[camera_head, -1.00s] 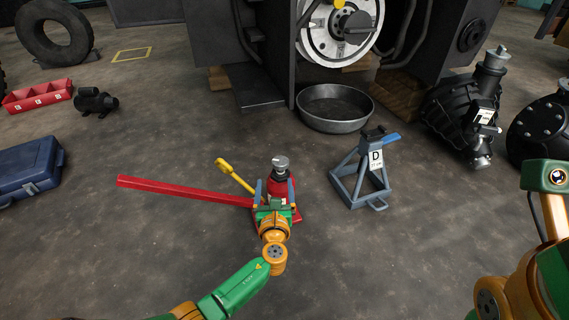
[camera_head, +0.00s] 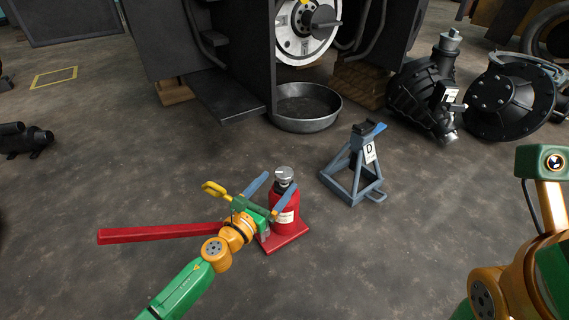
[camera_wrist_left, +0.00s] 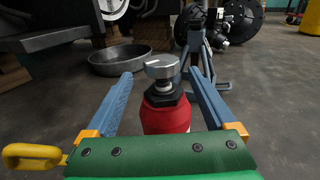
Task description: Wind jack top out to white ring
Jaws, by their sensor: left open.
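The red bottle jack (camera_head: 284,212) stands upright on its red base plate; its round silver top (camera_head: 284,174) sits above a dark collar. The top also shows in the left wrist view (camera_wrist_left: 161,67), with a short pale stem below it. I cannot make out a white ring clearly. My left gripper (camera_head: 270,191) is open, its blue fingers reaching either side of the jack's upper part. In the wrist view the top stands between the fingers, apart from both. My right arm shows at the right edge, but its gripper is out of view.
A blue-grey stand marked D (camera_head: 352,175) is close on the right. A round metal pan (camera_head: 305,110) lies behind. The floor in front is clear.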

